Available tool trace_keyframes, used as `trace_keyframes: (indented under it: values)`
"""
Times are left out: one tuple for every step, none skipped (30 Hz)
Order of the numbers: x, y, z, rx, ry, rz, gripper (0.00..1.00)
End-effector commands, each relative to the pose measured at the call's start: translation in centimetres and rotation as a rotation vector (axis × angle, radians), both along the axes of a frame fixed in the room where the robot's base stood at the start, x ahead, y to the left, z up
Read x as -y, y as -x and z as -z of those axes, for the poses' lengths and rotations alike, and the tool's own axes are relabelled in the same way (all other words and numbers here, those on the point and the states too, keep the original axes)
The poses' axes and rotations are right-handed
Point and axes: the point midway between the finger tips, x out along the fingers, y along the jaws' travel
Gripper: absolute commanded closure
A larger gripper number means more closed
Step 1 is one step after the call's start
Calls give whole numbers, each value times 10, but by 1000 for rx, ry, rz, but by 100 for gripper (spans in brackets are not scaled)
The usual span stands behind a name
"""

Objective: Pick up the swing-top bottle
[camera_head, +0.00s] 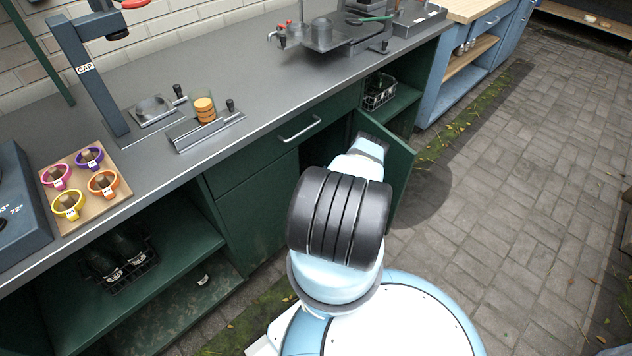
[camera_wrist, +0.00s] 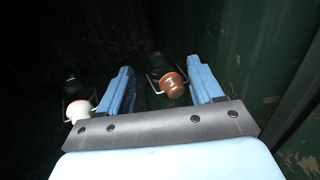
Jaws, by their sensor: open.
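In the wrist view my gripper (camera_wrist: 163,85) is open, its two blue fingers apart inside a dark space. A swing-top bottle with a brown-orange stopper (camera_wrist: 173,85) and wire bail shows between the fingers, nearer the right one. Its dark body fades into shadow, and I cannot tell whether a finger touches it. A second swing-top bottle with a white stopper (camera_wrist: 79,110) stands outside the left finger. In the head view my arm reaches to the green cabinet beside its open door (camera_head: 397,165); my fingers and these two bottles are hidden there.
A green wall (camera_wrist: 285,95) rises close right of my gripper in the wrist view. In the head view, a crate of dark bottles (camera_head: 120,262) sits on the left lower shelf, another crate (camera_head: 379,92) on the right shelf. The grey worktop (camera_head: 250,75) overhangs the cabinet.

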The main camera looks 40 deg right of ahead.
Motion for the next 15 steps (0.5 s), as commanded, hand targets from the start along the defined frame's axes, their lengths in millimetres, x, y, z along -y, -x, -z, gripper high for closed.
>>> trace_keyframes:
  values:
    - [0,-4,-1,0,1,-1,34]
    - [1,-7,-1,1,1,-1,34]
    - [2,-13,-2,1,2,-3,34]
    - [3,-17,-2,1,3,-4,34]
    - [4,-20,-3,1,3,-3,34]
    - [5,-26,-4,1,3,-3,34]
    - [6,-30,-4,1,2,-4,34]
    - [7,-33,-3,0,2,-3,34]
    - [9,-37,-3,0,3,-1,34]
    - [9,-40,-3,0,2,-1,34]
    - [10,-42,-4,1,2,-2,34]
    - [11,-45,-4,1,2,-2,34]
    - [11,-46,-4,1,2,-2,34]
    - [12,-47,-4,1,1,-1,34]
    - [12,-48,-4,1,1,-1,34]
